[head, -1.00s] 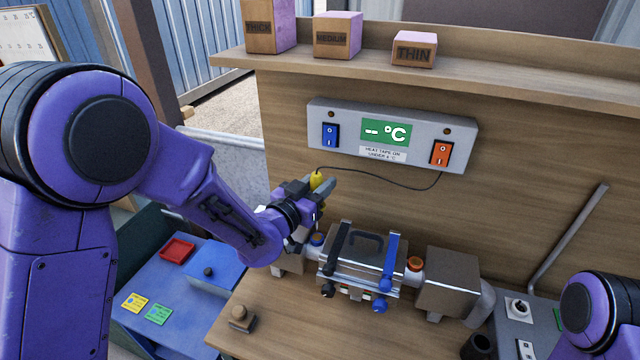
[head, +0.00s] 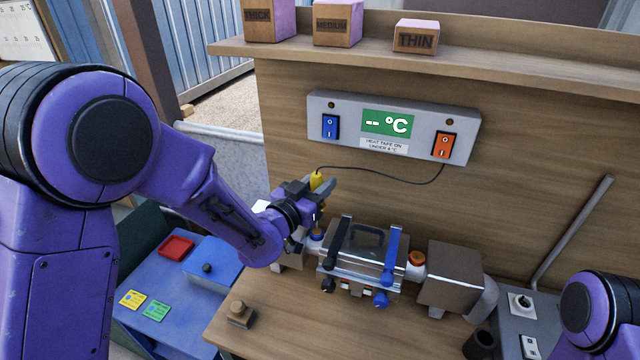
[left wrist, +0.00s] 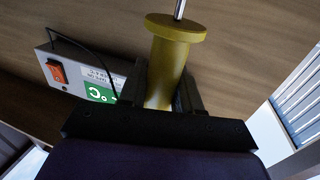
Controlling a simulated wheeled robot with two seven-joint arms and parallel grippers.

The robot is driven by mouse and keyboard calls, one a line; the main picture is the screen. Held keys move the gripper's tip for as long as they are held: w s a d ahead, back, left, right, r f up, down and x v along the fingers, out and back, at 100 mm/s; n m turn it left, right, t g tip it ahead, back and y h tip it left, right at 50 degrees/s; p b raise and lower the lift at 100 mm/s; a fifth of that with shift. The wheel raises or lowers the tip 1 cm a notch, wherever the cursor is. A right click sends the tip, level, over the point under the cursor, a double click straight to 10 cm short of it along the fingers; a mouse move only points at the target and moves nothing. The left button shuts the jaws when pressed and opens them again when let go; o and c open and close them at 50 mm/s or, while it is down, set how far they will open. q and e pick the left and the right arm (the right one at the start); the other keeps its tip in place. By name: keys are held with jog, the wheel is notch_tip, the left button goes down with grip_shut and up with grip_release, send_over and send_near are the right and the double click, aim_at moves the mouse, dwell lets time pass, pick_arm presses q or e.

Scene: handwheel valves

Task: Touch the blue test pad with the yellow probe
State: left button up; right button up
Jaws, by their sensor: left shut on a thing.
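The yellow probe (head: 317,181) is held in my left gripper (head: 319,190), in front of the back board and below the display box. The left wrist view shows its yellow handle (left wrist: 170,60) between the shut fingers (left wrist: 160,88), with a thin metal rod beyond the collar. In the head view, the rod points down towards a small blue pad (head: 317,238) on the pipe left of the metal box. The gripper is above this pad. I cannot tell if the tip touches it. My right gripper is out of view; only part of that arm shows.
A black cable runs from the probe to the display box (head: 391,129), which reads "-- °C". The metal box (head: 362,262) has black and blue clamp levers. An orange-topped fitting (head: 416,258) is on its right. A wooden stamp-like block (head: 241,313) stands at the bench's front left.

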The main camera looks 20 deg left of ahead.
pick_arm(q)
jog(key=shift+s+f+b, duration=0.1)
jog(key=shift+f+b, duration=0.3)
jog(key=shift+f, duration=0.1)
dwell(1.9)
notch_tip(320, 180, up, 8)
jog(key=p, duration=0.6)
jog(key=shift+r+p, duration=0.2)
jog(key=shift+p, duration=0.2)
jog(key=shift+f, duration=0.1)
